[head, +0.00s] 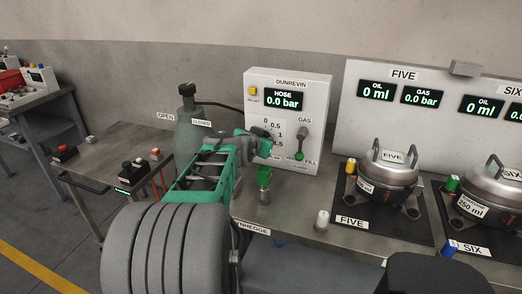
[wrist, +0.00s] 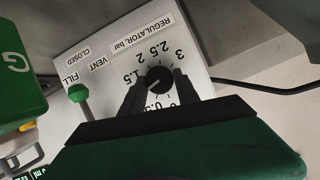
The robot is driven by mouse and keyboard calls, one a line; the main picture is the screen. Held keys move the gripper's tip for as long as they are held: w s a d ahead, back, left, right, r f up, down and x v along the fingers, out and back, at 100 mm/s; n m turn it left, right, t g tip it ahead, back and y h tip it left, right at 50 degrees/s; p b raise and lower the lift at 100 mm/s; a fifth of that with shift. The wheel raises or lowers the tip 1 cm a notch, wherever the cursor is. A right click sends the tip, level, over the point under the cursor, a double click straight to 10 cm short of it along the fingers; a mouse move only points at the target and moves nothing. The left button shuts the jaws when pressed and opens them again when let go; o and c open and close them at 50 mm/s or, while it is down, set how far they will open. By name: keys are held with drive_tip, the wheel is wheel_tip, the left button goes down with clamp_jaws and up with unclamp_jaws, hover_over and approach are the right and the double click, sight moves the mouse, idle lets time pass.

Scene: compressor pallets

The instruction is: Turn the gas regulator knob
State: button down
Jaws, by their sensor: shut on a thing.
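The white DUNREVIN gas panel (head: 318,100) stands on the bench, its display reading HOSE 0.0 bar. The regulator knob (wrist: 158,77) is small, round and black, in the middle of a dial marked up to 3 bar. My gripper (wrist: 159,86) has its two dark fingers shut on the knob, one on each side, in the wrist view. In the head view my green gripper (head: 264,143) reaches the panel's dial and hides the knob. I cannot tell exactly which mark the knob points to.
Right of the dial is a GAS lever with a green ball (head: 299,156), also in the wrist view (wrist: 78,93). A grey cylinder (head: 190,130) stands left of the panel. Pot FIVE (head: 388,172) and pot SIX (head: 494,183) stand to the right. A small green-topped fitting (head: 264,176) stands below my gripper.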

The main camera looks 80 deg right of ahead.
drive_tip(key=shift+s+f+m+t+b, duration=0.1)
drive_tip(key=shift+m+t+b, duration=0.6)
drive_tip(key=shift+b, duration=0.75)
drive_tip(key=c, duration=0.9)
unclamp_jaws()
drive_tip(key=shift+a, duration=0.1)
drive_tip(key=v, duration=0.7)
drive_tip(key=shift+a, duration=0.35)
